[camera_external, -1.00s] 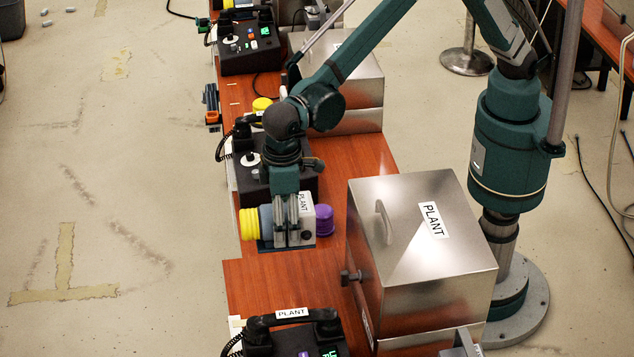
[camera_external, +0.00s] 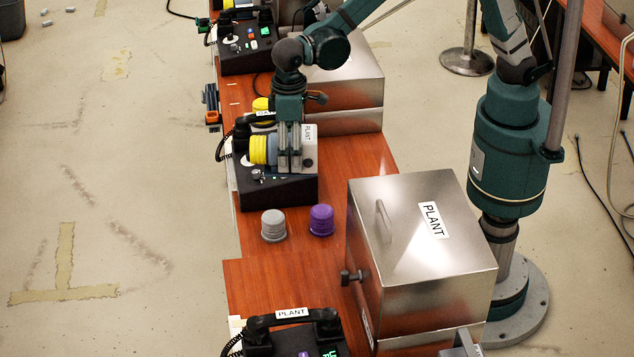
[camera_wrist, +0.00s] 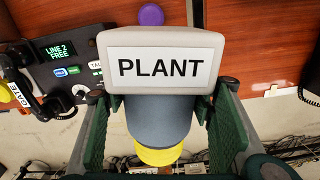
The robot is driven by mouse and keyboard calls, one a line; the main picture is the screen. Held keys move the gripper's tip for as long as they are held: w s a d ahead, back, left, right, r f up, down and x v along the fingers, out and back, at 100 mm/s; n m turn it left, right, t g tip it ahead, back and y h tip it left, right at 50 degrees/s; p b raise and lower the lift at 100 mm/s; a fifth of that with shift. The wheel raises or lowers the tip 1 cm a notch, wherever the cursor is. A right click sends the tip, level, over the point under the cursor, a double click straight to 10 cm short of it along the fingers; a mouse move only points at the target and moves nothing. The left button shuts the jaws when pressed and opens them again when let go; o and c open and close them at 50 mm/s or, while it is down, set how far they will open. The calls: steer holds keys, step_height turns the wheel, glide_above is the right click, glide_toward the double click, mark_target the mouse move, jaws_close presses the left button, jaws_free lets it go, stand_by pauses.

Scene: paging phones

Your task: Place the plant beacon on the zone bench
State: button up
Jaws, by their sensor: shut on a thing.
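The plant beacon is a pale grey box with a PLANT label and a blue-grey and yellow round part (camera_external: 262,150). In the wrist view its label (camera_wrist: 160,67) faces the camera. My gripper (camera_external: 291,168) is shut on it, with a finger on each side. It lies sideways, in front of the black phone console in the external view; contact with the console cannot be told. A reddish-brown wooden bench (camera_external: 330,190) runs below; the frames do not mark which part is the zone bench.
A grey beacon (camera_external: 273,225) and a purple beacon (camera_external: 321,220) stand on the bench. A black phone console (camera_external: 280,190) is close to the held beacon. A steel PLANT box (camera_external: 420,250) stands right. A PLANT phone (camera_external: 292,325) is at the front. Bare bench lies around the two beacons.

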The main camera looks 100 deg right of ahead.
steer(key=s+d+f+m+b, duration=0.3)
steer(key=s+d, duration=2)
steer(key=d, duration=0.4)
step_height(320, 180, down, 11)
steer(key=shift+s, duration=0.1)
steer(key=shift+f, duration=0.1)
steer(key=shift+f+b, duration=0.9)
steer(key=shift+f, duration=1.9)
steer(key=shift+f, duration=0.15)
steer(key=shift+f+b, duration=0.65)
steer(key=shift+f, duration=1.25)
steer(key=shift+f, duration=0.15)
